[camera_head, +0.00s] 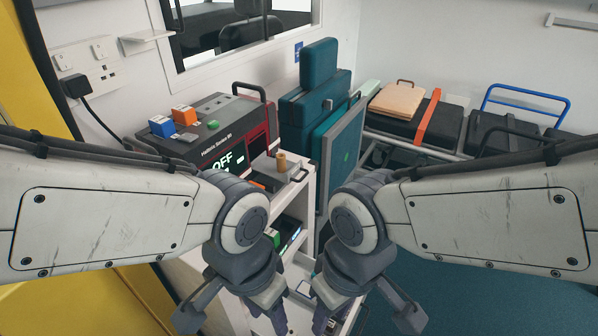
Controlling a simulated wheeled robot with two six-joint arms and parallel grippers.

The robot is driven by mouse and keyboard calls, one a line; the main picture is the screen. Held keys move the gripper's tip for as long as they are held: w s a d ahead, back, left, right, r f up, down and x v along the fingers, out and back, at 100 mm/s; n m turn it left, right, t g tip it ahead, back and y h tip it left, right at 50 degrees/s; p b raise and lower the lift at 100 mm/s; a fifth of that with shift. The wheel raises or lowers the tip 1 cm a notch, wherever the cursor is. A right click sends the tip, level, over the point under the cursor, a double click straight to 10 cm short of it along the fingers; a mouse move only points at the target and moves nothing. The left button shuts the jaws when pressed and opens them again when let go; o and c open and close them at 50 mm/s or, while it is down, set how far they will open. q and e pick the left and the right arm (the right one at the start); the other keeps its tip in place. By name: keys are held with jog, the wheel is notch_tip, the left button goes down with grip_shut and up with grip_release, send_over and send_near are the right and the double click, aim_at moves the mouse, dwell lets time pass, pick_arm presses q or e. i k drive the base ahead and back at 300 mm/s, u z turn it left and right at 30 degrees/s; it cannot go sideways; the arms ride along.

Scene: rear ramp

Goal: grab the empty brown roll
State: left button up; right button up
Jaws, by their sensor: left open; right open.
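A small tan-brown roll (281,161) stands upright on the top of a white trolley (308,176), near its back part. It looks like a short cylinder; whether its core is empty is too small to tell. My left gripper (279,318) is low in the picture, in front of and below the roll, apart from it. My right gripper (322,318) is beside it to the right, also below the roll. Both are open and seem to hold nothing. Their fingertips are partly cut off by the bottom edge.
Teal cases (319,98) stand behind the trolley. Dark bags (425,122) lie at the right. The teal floor (480,295) at lower right is clear.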

aim_at(282, 157)
jog(key=k, duration=0.65)
jog(key=u, duration=0.7)
jog(key=i, duration=1.35)
jog(key=z, duration=0.15)
